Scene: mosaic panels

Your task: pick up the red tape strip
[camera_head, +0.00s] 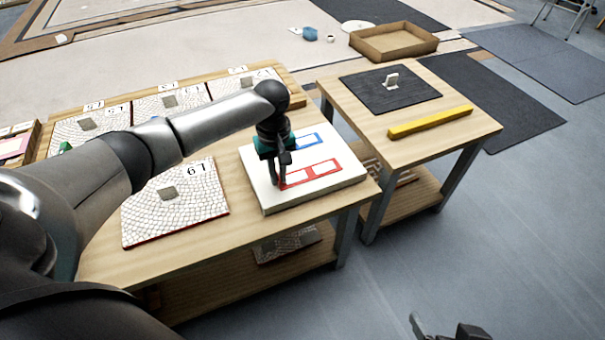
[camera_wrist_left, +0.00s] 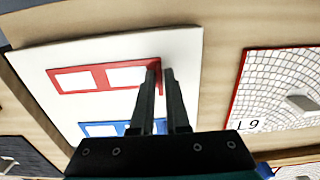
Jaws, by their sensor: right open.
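A white board (camera_head: 258,191) lies on the near table with a red tape outline (camera_head: 312,173) and a blue tape outline (camera_head: 309,140) on it. In the left wrist view, the red outline (camera_wrist_left: 104,65) lies beyond the fingers, and the blue outline (camera_wrist_left: 100,128) is nearer. My left gripper (camera_head: 279,182) points down at the left end of the red outline. Its fingers (camera_wrist_left: 161,72) are close together with a narrow gap, and a red strip (camera_wrist_left: 161,100) shows between them; whether they grip it is unclear. My right gripper (camera_head: 447,328) is partly visible at the bottom edge, open.
A mosaic panel (camera_head: 140,222) marked L9 lies left of the board, with several others along the table's back. The second table (camera_head: 478,122) holds a black mat (camera_head: 360,92) and a yellow bar (camera_head: 430,122). A wooden tray (camera_head: 394,51) stands behind.

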